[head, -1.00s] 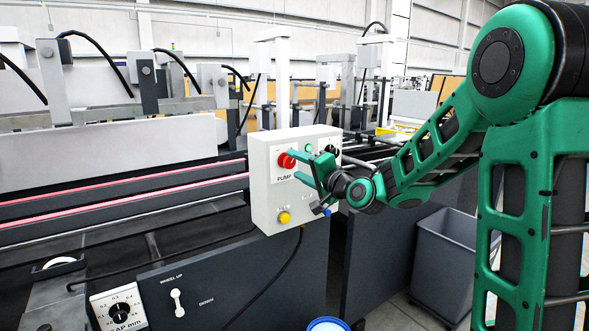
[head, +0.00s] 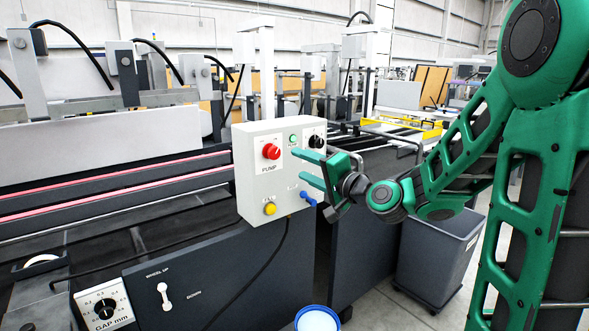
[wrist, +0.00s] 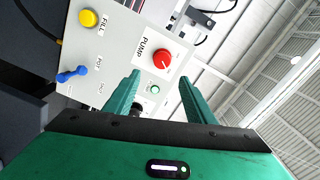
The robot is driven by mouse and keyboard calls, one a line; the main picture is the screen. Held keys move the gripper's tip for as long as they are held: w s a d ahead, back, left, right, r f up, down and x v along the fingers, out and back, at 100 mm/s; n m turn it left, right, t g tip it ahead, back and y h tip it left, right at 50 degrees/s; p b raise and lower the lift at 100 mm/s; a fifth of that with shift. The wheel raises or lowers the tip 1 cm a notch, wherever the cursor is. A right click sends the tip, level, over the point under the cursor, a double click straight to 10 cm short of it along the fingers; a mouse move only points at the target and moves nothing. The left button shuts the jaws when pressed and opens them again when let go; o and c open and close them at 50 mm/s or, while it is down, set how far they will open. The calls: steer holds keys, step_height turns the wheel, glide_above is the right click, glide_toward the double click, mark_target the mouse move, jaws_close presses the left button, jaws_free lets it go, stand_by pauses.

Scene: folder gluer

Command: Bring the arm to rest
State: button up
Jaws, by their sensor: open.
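My gripper (head: 299,165) is open and empty, in front of the right half of the white control box. Its two green fingers point left in the head view, with the arm bent behind them. In the wrist view my gripper (wrist: 160,78) also has nothing between its fingers. The red PUMP knob (head: 271,151) is just left of the fingertips and fully in sight; it also shows in the wrist view (wrist: 162,58). Whether the fingers touch the box I cannot tell for sure, but the wrist view shows a gap.
The control box (head: 245,167) also bears a yellow FILL button (head: 269,208), a green button (head: 293,138), a black knob (head: 316,141) and a blue lever (head: 307,198). A grey bin (head: 437,258) stands below the arm. A blue-rimmed white container (head: 317,319) is at the bottom.

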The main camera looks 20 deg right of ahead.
steer(key=s+d+f+n+g+h, duration=0.2)
steer(key=s+d+f+n+g, duration=0.1)
steer(key=s+f+g, duration=0.3)
steer(key=s+d+f+n+g+h, duration=0.2)
steer(key=s+d+f+g, duration=0.15)
steer(key=s+f, duration=0.5)
steer(key=s+d+f+g, duration=0.1)
steer(key=s+d+g, duration=0.2)
steer(key=s, duration=0.9)
steer(key=s+d+f+g+h, duration=0.1)
steer(key=s+g, duration=0.4)
steer(key=s, duration=0.7)
steer(key=shift+d+f+m, duration=0.4)
steer(key=shift+d+f, duration=0.05)
steer(key=shift+d, duration=0.75)
steer(key=shift+w, duration=0.1)
steer(key=shift+w+f+h, duration=0.25)
steer(key=shift+w+h, duration=0.05)
steer(key=shift+w, duration=0.2)
